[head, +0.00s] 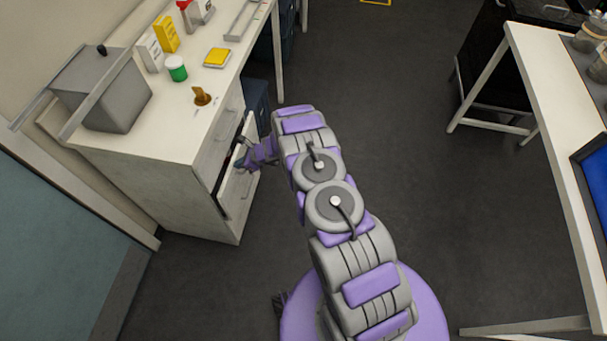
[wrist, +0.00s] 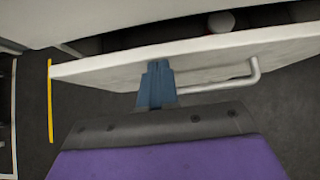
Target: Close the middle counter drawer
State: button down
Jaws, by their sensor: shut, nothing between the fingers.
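The middle counter drawer (head: 236,192) is partly open on the aisle side of the white counter (head: 180,200). In the wrist view its white front panel (wrist: 95,68) runs across the picture, with a dark gap behind it and a bar handle (wrist: 235,83) on its outer face. My gripper (head: 242,162) is at the drawer front. In the wrist view the blue fingers (wrist: 156,82) are together and empty, left of the handle and against or very near the panel. I cannot tell whether they touch it. A pale rounded item (wrist: 221,21) shows inside the drawer.
The counter top holds a grey container (head: 105,90), a green-and-white jar (head: 176,68), several boxes and a tray (head: 243,20). The drawer above looks shut. A white table (head: 560,110) stands on the right. Grey floor (head: 390,90) between them is clear.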

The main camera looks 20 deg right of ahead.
jog(key=s+d+r+p, duration=0.1)
jog(key=s+d+r, duration=0.25)
jog(key=d, duration=0.25)
jog(key=s+d+r+p, duration=0.1)
jog(key=s+d+r, duration=0.1)
jog(key=d+r, duration=0.3)
jog(key=w+a+f+n+b, duration=0.1)
jog(key=w+a+f+n, duration=0.1)
jog(key=n, duration=0.4)
jog(key=w+a+f+n+b, duration=0.2)
jog(key=a+f+n, duration=0.2)
jog(key=n, duration=0.2)
jog(key=w+a+f+n+b, duration=0.2)
jog(key=w+a+f+n, duration=0.1)
jog(key=n, duration=0.3)
jog(key=shift+w+a+f, duration=0.1)
jog(key=shift+a+f, duration=0.3)
jog(key=shift+f, duration=0.1)
jog(key=shift+w+a+r, duration=0.1)
jog(key=shift+w+a, duration=0.15)
jog(key=shift+a, duration=0.2)
